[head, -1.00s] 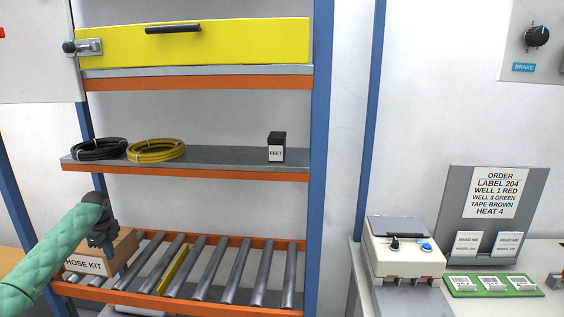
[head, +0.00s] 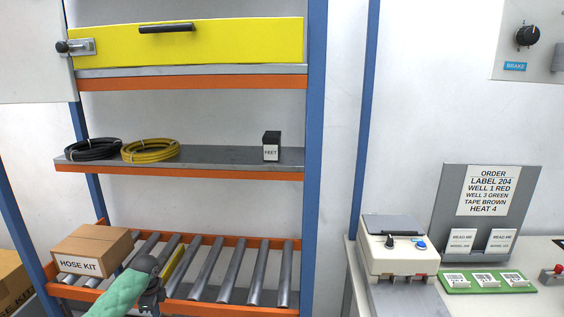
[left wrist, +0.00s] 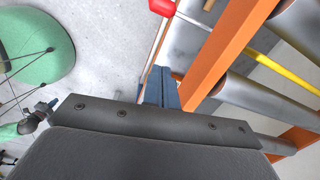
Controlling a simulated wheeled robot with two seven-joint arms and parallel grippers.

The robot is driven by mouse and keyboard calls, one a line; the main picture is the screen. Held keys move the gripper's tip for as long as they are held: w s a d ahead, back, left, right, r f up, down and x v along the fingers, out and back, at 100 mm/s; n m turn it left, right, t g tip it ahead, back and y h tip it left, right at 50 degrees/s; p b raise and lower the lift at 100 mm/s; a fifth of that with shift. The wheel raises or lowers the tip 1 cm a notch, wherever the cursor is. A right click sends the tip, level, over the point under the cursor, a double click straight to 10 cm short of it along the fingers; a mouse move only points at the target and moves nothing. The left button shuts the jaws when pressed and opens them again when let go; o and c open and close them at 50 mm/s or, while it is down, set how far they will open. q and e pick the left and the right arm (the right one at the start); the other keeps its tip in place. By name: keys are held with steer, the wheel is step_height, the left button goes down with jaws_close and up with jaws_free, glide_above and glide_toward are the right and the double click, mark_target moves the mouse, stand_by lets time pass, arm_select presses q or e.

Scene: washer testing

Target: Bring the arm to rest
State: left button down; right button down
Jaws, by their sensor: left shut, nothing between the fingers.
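My left arm, in a green padded sleeve, comes in from the bottom left of the head view. My left gripper (head: 150,302) is low in front of the roller shelf (head: 250,271), to the right of the hose kit box (head: 91,251). Its fingertips are hard to make out there. In the left wrist view, the dark gripper body fills the bottom and the blue-grey fingers (left wrist: 163,88) are shut with nothing between them, beside an orange rail (left wrist: 225,55). My right gripper is not in view.
Another box (head: 12,283) is at the lower left. Black hose (head: 92,149), yellow hose (head: 150,151) and a small feet box (head: 271,146) lie on the middle shelf. A yellow drawer (head: 190,45) is above. A label device (head: 400,255) stands at the right.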

arm_select(q)
steer(key=s+d+f+n+t+h, duration=0.1)
steer(key=s+d+f+n, duration=0.25)
steer(key=s+d, duration=0.65)
steer(key=s+d+f+n+t, duration=0.15)
steer(key=s+d+f, duration=0.35)
steer(key=s+d, duration=0.6)
steer(key=s+r+n, duration=0.4)
steer(key=s+n, duration=0.1)
steer(key=s, duration=0.7)
steer(key=s+r+n, duration=0.5)
steer(key=s, duration=0.7)
steer(key=s+x, duration=0.2)
steer(key=x, duration=1)
steer(key=s+d+f+x, duration=0.1)
steer(key=s+x, duration=0.1)
steer(key=x, duration=1)
steer(key=s+f, duration=0.3)
steer(key=f, duration=0.7)
steer(key=s+f, duration=0.4)
steer(key=f, duration=0.7)
steer(key=shift+s+d+g, duration=0.15)
steer(key=shift+d+g, duration=0.15)
steer(key=shift+g, duration=0.15)
